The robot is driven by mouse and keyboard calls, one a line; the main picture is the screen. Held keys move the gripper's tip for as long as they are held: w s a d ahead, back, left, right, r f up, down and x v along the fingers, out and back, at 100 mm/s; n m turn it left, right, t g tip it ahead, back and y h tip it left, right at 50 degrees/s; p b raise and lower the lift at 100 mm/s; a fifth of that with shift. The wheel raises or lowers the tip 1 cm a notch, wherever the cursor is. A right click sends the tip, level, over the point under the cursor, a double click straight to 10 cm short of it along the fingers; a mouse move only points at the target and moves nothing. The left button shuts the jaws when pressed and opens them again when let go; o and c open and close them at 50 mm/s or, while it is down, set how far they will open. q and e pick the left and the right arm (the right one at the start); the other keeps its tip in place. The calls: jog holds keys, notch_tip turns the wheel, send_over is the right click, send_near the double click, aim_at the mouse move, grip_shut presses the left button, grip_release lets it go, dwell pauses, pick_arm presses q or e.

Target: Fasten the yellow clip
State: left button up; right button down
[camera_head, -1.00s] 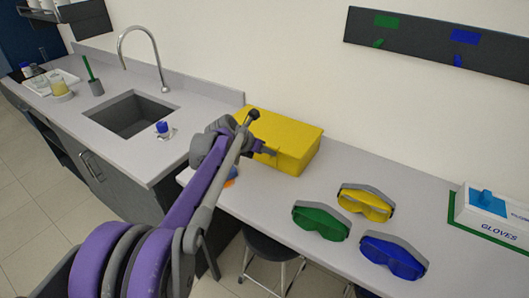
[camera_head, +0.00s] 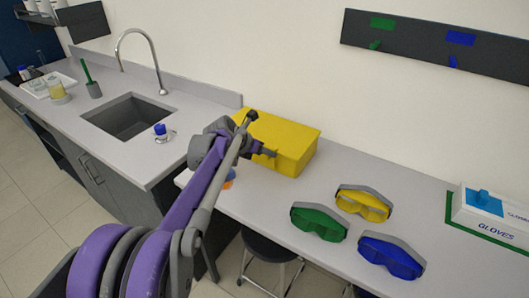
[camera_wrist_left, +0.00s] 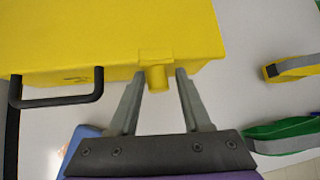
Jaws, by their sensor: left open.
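The yellow clip (camera_wrist_left: 157,79) is a small tab on the upper front edge of the yellow box (camera_head: 284,141), seen in the left wrist view. Its rounded end sticks out toward the camera. I cannot tell whether it is latched. The box's lid looks closed. My left gripper (camera_wrist_left: 161,73) is open, with one finger on each side of the clip and a visible gap to each. In the head view the left gripper (camera_head: 268,153) is at the box's front face, and the clip is too small to make out there. My right gripper is not in view.
A black handle (camera_wrist_left: 58,101) is left of the clip. Green (camera_head: 319,222), yellow (camera_head: 364,203) and blue goggles (camera_head: 391,257) lie right of the box, with a glove box (camera_head: 492,211) beyond. A sink (camera_head: 128,117) is at the left. A stool (camera_head: 268,247) stands below the counter.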

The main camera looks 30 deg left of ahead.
pick_arm(q)
jog(key=shift+w+a+r, duration=0.1)
jog(key=shift+a, duration=0.05)
jog(key=v, duration=1)
jog(key=shift+s+r, duration=0.2)
jog(key=shift+s, duration=0.15)
